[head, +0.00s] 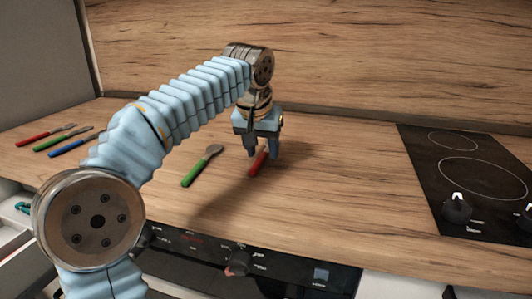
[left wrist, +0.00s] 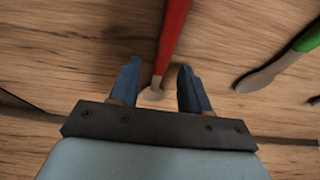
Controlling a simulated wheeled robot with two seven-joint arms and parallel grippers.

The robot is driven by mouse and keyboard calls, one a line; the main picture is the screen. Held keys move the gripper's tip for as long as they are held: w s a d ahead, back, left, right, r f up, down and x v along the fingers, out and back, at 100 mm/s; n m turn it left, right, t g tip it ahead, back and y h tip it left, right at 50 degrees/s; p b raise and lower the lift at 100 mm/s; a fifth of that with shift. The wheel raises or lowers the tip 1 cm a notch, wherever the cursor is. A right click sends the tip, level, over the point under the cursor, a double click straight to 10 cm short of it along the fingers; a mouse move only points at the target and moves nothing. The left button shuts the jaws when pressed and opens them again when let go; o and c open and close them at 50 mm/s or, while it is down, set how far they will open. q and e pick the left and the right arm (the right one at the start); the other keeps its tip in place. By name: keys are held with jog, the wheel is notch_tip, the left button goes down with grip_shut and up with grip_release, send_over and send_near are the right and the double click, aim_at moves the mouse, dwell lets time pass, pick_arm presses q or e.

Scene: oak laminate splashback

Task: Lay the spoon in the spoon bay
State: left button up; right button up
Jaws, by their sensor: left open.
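A red-handled utensil (head: 257,164) lies on the wooden worktop under my left gripper (head: 263,152). In the left wrist view its red handle (left wrist: 172,35) runs between the fingers, and its pale rounded end is partly hidden by the gripper, so I cannot tell its kind for certain. My left gripper is open, with a finger on each side of the utensil. A green-handled utensil with a grey, spoon-like head (head: 203,165) lies just to the left; it also shows in the left wrist view (left wrist: 285,58). No spoon bay is clearly visible. My right gripper is not in view.
Red (head: 45,135), green (head: 62,139) and blue (head: 75,144) handled utensils lie at the far left of the worktop. An open drawer (head: 22,245) with a teal item shows at lower left. A black hob (head: 470,185) is at right; worktop between is clear.

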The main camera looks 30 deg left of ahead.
aim_at(263, 157)
pick_arm(q)
jog(key=shift+f, duration=0.1)
dwell(0.3)
grip_shut()
dwell(0.4)
jog(key=shift+r, duration=0.35)
jog(key=v, duration=0.3)
jog(key=shift+w+d+r, duration=0.15)
jog(key=shift+w+r, duration=0.05)
jog(key=shift+r, duration=0.3)
jog(key=s+d+r, duration=0.7)
jog(key=s+r, duration=0.1)
jog(key=s, duration=0.3)
jog(key=shift+d+r, duration=0.15)
jog(key=shift+r, duration=0.15)
